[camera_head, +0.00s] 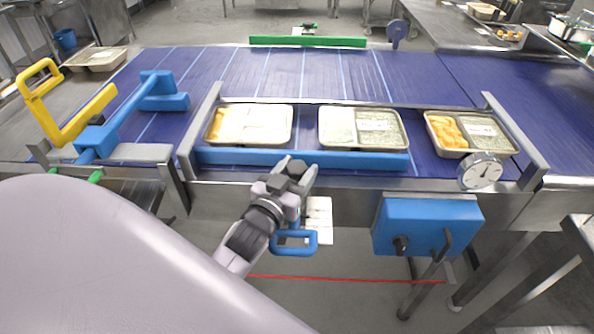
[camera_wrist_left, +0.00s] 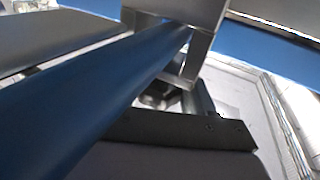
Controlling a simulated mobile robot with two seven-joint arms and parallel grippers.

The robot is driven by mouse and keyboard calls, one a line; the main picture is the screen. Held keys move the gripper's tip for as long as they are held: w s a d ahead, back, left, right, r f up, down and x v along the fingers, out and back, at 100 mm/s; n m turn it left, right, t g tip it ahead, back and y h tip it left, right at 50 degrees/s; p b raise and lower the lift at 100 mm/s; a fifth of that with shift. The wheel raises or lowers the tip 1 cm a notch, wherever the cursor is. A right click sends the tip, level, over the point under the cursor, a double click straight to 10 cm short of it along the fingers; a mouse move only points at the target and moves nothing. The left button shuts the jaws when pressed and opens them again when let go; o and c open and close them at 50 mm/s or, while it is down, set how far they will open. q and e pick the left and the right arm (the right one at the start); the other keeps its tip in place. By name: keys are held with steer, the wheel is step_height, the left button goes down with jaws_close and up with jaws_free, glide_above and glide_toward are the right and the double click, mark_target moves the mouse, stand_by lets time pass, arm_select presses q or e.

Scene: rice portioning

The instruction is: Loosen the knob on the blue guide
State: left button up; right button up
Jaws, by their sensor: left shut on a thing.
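The blue guide (camera_head: 240,157) is a long bar along the near edge of the conveyor, in front of the trays. My left gripper (camera_head: 296,168) is at the near side of this bar, around its middle. Its fingers are shut on a small dark part, which looks like the guide's knob; the fingers and wrist hide most of it. In the left wrist view a broad blue bar (camera_wrist_left: 90,105) crosses close to the camera, with grey metal and dark parts beside it. The turn of the knob cannot be read. My right gripper is not in view.
Trays with food, a left one (camera_head: 250,125), a middle one (camera_head: 362,127) and a right one (camera_head: 470,133), stand behind the guide. A dial gauge (camera_head: 480,171) and a blue box (camera_head: 428,226) are at right. A blue handle (camera_head: 293,249) hangs below my gripper. A yellow frame (camera_head: 62,125) stands at left.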

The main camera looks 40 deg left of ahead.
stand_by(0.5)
arm_select(q)
steer(key=o, duration=1)
